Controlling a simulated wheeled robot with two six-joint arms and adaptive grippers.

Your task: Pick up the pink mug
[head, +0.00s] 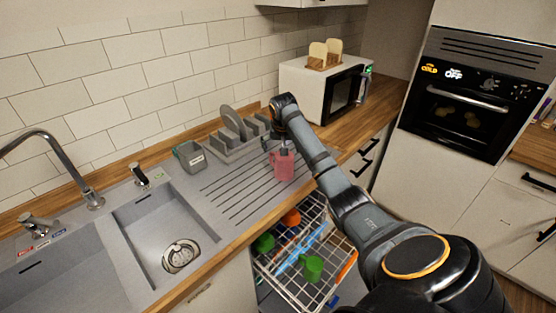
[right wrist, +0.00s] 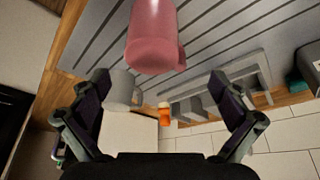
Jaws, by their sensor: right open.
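The pink mug (head: 282,166) stands on the ribbed grey drainboard (head: 232,186) beside the sink. My right arm reaches across from the lower right, and its gripper (head: 283,143) is close to the mug, partly hidden in the head view. In the right wrist view the pink mug (right wrist: 155,38) is at the top middle, beyond the open fingers of my right gripper (right wrist: 160,85), with nothing held. I cannot tell whether a finger touches it. My left gripper is in neither view.
A grey mug (right wrist: 122,92) shows by the left finger. A microwave (head: 322,88) is at the back. An open dishwasher rack (head: 305,290) holds green and orange cups below.

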